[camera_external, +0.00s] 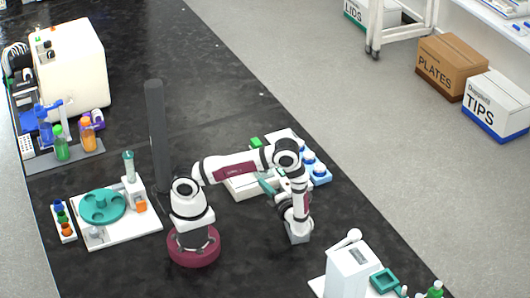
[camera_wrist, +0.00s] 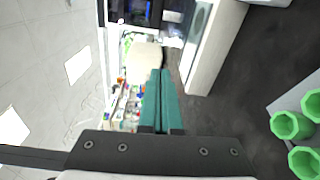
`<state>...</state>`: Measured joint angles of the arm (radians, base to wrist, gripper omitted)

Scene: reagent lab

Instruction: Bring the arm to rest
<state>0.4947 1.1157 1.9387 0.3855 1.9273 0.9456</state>
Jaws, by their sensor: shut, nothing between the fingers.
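My arm stands on its dark red base on the black bench in the external view, with its upper link reaching right and its forearm bent down. My gripper (camera_external: 267,186) has teal fingers. In the external view they point up and left, beside the white rack, partly hidden by the arm. In the wrist view my gripper (camera_wrist: 160,74) has both teal fingers together, with nothing between them. The wrist camera looks out level across the room, tilted on its side.
A white rack with blue-capped items (camera_external: 314,170) stands close behind the wrist. A white device (camera_external: 352,268) stands at the front right. A teal rotor on a white plate (camera_external: 103,206) lies left of my base. A dark post (camera_external: 157,140) stands behind it. Green ring holders (camera_wrist: 291,126) show at right.

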